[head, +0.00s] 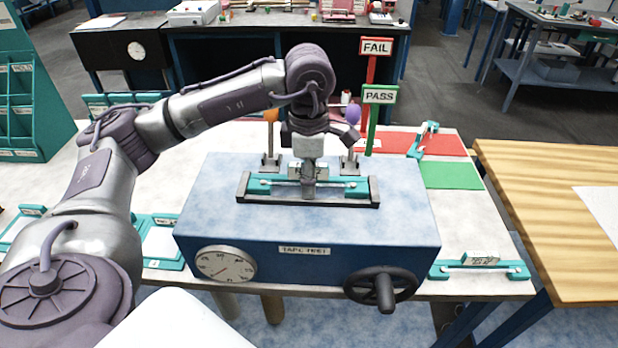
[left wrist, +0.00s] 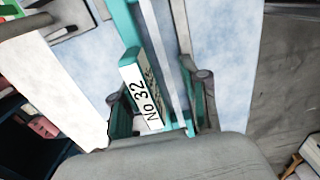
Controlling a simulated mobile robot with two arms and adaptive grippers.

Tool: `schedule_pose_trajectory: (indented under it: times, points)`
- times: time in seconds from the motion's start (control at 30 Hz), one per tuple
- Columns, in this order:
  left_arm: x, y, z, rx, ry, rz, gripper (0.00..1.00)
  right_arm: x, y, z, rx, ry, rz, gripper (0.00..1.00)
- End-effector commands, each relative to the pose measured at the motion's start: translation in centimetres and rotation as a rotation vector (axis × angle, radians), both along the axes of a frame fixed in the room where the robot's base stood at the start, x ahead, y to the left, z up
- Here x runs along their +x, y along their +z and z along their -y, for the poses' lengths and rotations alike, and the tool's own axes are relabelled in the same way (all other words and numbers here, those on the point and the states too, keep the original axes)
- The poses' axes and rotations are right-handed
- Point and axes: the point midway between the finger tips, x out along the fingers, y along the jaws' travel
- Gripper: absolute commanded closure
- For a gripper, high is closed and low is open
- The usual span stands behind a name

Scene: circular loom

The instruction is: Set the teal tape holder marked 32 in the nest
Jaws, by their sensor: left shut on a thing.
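The teal tape holder (head: 352,187) lies lengthwise within the dark-rimmed nest (head: 250,201) on top of the blue tape tester (head: 300,225). In the left wrist view its white label (left wrist: 141,95) reads No 32. My left gripper (head: 308,188) points down over the holder's middle and is shut on it; the two fingers show on either side of it in the left wrist view. Whether the holder rests fully on the nest floor cannot be told. My right gripper is not in view.
Two posts, one with an orange top (head: 271,116) and one with a purple top (head: 351,113), stand behind the nest. The PASS sign (head: 380,96) and FAIL sign (head: 376,47) rise behind. Another teal holder (head: 480,268) lies right of the tester's crank (head: 382,287). The green mat (head: 450,175) is clear.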

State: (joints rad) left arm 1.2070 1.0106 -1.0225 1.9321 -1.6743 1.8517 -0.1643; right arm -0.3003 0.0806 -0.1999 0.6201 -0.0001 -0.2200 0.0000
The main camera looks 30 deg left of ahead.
Motion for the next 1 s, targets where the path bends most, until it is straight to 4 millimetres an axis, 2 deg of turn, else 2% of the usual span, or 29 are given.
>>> schedule_pose_trajectory:
  times: [0.03,1.0]
  points:
    - [-0.21,-0.45,0.06,0.002,-0.003,-0.013,1.00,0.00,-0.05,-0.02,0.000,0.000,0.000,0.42]
    - [-0.19,0.19,0.14,0.001,-0.003,-0.009,1.00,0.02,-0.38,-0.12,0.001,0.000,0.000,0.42]
